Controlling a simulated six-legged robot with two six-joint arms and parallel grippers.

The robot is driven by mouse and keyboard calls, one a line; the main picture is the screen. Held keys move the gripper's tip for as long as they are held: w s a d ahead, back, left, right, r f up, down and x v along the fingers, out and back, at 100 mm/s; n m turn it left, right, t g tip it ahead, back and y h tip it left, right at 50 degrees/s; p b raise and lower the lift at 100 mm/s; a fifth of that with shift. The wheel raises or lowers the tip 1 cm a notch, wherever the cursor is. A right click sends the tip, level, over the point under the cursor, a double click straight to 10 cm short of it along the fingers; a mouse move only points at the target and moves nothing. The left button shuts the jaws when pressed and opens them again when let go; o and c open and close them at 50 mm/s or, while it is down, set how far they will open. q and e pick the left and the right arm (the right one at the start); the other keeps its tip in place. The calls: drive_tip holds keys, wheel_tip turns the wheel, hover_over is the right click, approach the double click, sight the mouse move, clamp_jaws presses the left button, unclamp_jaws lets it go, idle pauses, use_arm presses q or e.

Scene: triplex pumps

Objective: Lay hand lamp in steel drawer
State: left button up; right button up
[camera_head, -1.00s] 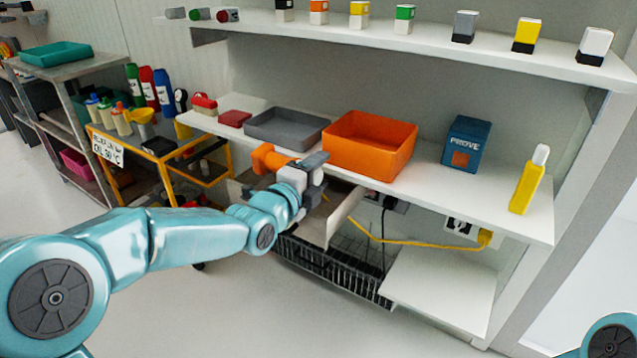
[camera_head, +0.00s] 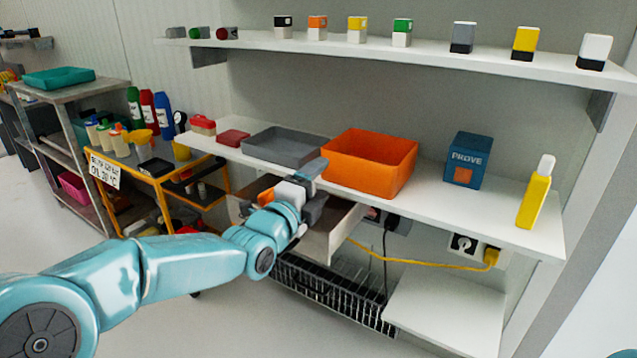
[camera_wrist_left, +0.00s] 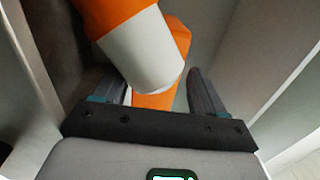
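The hand lamp is orange with a white band. In the left wrist view the lamp (camera_wrist_left: 145,55) fills the space between my left gripper's fingers. In the head view only a small orange part of the lamp (camera_head: 265,197) shows, left of my gripper. My left gripper (camera_head: 312,188) is over the open steel drawer, low between its walls, and seems shut on the lamp. The fingers also show in the left wrist view (camera_wrist_left: 158,92). The steel drawer (camera_head: 328,240) is a pale open box pulled out under the shelf. Its floor and any contact with the lamp are hidden. My right gripper is out of view.
On the shelf (camera_head: 500,215) above the drawer stand a grey tray (camera_head: 285,147), an orange bin (camera_head: 368,162), a blue box (camera_head: 467,160) and a yellow bottle (camera_head: 536,195). A yellow cart stands left.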

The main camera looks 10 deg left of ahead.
sight(299, 241)
use_arm(q)
drive_tip(key=shift+g+y, duration=0.3)
drive_tip(key=shift+g, duration=0.5)
drive_tip(key=s+f, duration=0.2)
drive_tip(key=s+a+f, duration=0.1)
drive_tip(key=s+f, duration=0.1)
drive_tip(key=s+a+f+p, duration=0.1)
drive_tip(key=s+f, duration=0.1)
drive_tip(key=s, duration=0.1)
drive_tip(key=shift+a+f, duration=0.1)
drive_tip(key=shift+s+a+r, duration=0.25)
drive_tip(key=shift+s+a, duration=0.05)
drive_tip(key=shift+s, duration=0.25)
drive_tip(key=shift+s+a+r, duration=0.25)
drive_tip(key=shift+s+a, duration=0.05)
drive_tip(key=shift+s, duration=0.2)
drive_tip(key=c, duration=1)
drive_tip(key=o, duration=1)
drive_tip(key=s+a+r+t+p, duration=0.1)
drive_tip(key=s+a+r, duration=0.1)
drive_tip(key=s, duration=0.3)
drive_tip(key=shift+s+r, duration=0.25)
drive_tip(key=shift+r, duration=0.3)
drive_tip(key=shift+s+r+t, duration=0.3)
drive_tip(key=shift+s+r, duration=0.1)
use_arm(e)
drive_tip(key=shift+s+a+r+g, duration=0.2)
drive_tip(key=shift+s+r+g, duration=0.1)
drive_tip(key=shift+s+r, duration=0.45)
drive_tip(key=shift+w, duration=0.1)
